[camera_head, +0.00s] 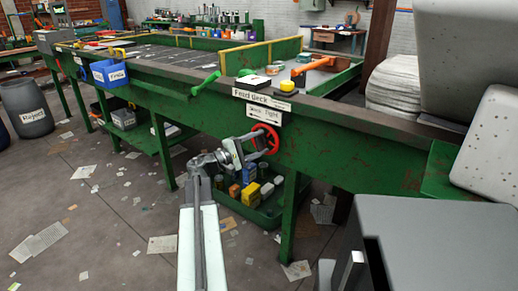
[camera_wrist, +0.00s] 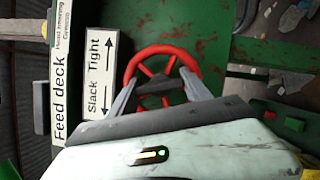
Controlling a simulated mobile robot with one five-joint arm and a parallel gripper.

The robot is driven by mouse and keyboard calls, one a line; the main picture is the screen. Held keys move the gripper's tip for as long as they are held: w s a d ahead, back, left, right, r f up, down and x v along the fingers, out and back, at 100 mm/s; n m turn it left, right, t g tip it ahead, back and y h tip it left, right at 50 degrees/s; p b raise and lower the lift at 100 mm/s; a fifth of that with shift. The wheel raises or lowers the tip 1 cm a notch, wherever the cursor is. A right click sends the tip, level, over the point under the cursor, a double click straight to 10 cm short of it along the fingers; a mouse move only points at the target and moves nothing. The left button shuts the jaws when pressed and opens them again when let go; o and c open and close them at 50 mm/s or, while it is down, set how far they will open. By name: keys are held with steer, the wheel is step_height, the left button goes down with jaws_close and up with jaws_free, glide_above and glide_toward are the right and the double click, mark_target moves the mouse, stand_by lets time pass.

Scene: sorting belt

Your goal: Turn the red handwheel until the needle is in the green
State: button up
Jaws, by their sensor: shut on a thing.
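The red handwheel (camera_head: 265,139) is mounted on the green side of the belt frame, under the "Feed deck" sign. In the wrist view the handwheel (camera_wrist: 163,50) shows its rim and spokes between and beyond my fingers. My gripper (camera_head: 262,143) is at the handwheel, and in the wrist view my gripper (camera_wrist: 165,85) has its two fingers spread to either side of the wheel's lower part, shut on it. A "Slack / Tight" sign (camera_head: 265,112) with arrows is just above the wheel; it also shows in the wrist view (camera_wrist: 100,72). I cannot make out a needle or green zone.
A blue bin (camera_head: 110,74) hangs on the frame. A grey machine (camera_head: 430,245) fills the lower right. Papers litter the floor.

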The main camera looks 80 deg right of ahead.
steer(key=shift+f+n+h+b, duration=0.1)
steer(key=shift+n+h+b, duration=0.4)
steer(key=shift+n, duration=0.7)
steer(key=o, duration=1.1)
steer(key=shift+w, duration=0.1)
steer(key=b+v, duration=0.1)
steer(key=v, duration=0.6)
steer(key=shift+w+a+f+b, duration=0.1)
steer(key=shift+w+a+b, duration=0.2)
steer(key=shift+b, duration=0.1)
